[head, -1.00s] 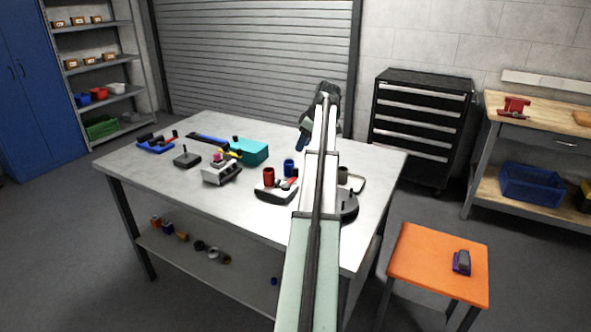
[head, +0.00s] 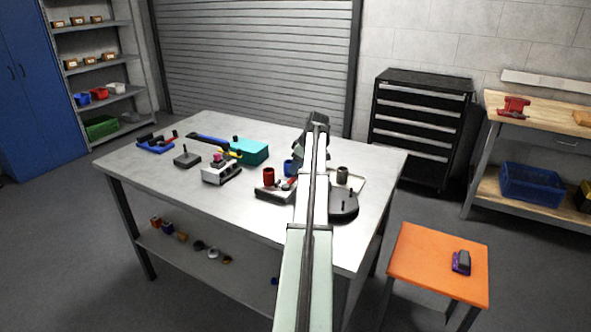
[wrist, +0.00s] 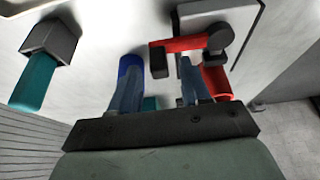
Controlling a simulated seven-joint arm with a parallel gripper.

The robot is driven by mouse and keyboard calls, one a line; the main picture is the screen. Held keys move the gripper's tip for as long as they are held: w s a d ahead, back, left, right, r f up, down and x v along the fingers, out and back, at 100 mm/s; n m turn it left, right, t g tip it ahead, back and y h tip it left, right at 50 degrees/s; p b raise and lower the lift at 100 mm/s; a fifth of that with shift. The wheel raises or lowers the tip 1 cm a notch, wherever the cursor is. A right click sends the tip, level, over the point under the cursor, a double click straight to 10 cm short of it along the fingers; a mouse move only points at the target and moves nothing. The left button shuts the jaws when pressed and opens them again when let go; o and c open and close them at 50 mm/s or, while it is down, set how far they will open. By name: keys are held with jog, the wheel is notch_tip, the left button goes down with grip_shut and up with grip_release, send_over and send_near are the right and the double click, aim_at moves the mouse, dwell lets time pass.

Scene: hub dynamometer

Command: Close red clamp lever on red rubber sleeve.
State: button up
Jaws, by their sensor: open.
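The red rubber sleeve (head: 268,176) stands upright on a pale fixture (head: 263,194) on the metal table. In the wrist view, the red sleeve (wrist: 216,82) is partly hidden behind the right finger. The red clamp lever (wrist: 182,44) runs across the fixture from a dark pivot and ends in a dark block. In the head view, the lever (head: 289,184) shows only in part beside my arm. My gripper (wrist: 158,78) is open and empty, its fingers reaching toward the lever, one on each side of its dark end. Contact cannot be told.
A blue sleeve (head: 288,167) stands close by and shows behind my left finger in the wrist view (wrist: 130,66). A dark round base with pegs (head: 344,206) and a dark grey cup (head: 343,174) are right of my arm. A teal box (head: 250,151) lies further left.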

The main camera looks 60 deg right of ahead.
jog(key=shift+x, duration=0.85)
jog(key=shift+c, duration=0.5)
grip_shut()
